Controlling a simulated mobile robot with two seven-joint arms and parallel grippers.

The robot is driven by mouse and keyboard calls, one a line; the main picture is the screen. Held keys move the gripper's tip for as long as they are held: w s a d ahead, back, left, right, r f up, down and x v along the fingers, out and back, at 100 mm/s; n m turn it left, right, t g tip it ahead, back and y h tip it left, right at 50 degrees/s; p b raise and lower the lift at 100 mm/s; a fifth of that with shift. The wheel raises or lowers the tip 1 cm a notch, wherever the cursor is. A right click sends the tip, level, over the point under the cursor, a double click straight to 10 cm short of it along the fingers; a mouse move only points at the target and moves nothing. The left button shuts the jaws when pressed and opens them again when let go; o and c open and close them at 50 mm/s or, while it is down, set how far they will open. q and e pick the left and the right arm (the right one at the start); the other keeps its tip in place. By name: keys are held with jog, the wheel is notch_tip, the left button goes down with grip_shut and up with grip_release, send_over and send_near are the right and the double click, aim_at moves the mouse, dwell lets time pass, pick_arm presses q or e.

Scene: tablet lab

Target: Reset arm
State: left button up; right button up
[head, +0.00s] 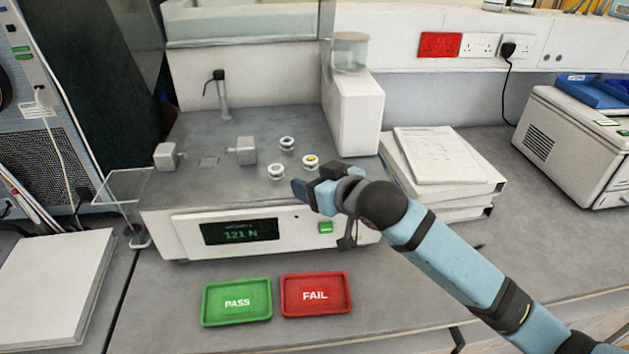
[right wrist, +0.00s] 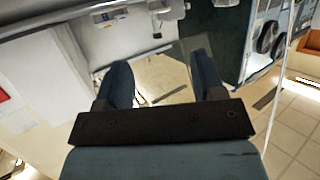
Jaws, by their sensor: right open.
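My right arm comes in from the lower right in the head view. Its gripper (head: 303,190) is over the front right of the white tester (head: 290,238), above its green button (head: 326,227). In the right wrist view the two dark blue fingers of the right gripper (right wrist: 162,76) stand wide apart with nothing held between them. The tester's display (head: 240,231) reads "121 N". Two grey blocks (head: 241,151) face each other on its top with a gap between them. My left gripper is not in view.
A green PASS tray (head: 237,320) and a red FAIL tray (head: 316,313) lie empty before the tester. Three small round knobs (head: 276,171) stand near my gripper. Stacked papers (head: 440,155) and a white device (head: 575,150) are at right. The front right counter is clear.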

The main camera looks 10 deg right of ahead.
jog(key=shift+f, duration=0.1)
jog(key=s+d+f+m+g+h, duration=0.25)
jog(key=s+d+f, duration=0.4)
jog(key=s, duration=0.45)
jog(key=s+d+f+m+g+h, duration=0.1)
jog(key=s+d+f+g+h, duration=0.2)
jog(key=s+d+f, duration=0.65)
jog(key=s+d+f+m+g+h, duration=0.1)
jog(key=s+d+f+g+h, duration=0.3)
jog(key=s, duration=0.9)
jog(key=w+a+f+t+y+p, duration=0.3)
jog(key=a+f+t, duration=0.4)
jog(key=f, duration=0.3)
jog(key=shift+w+a+f+n+t+y, duration=0.2)
jog(key=shift+w+n+t+y, duration=0.45)
jog(key=shift+w, duration=0.65)
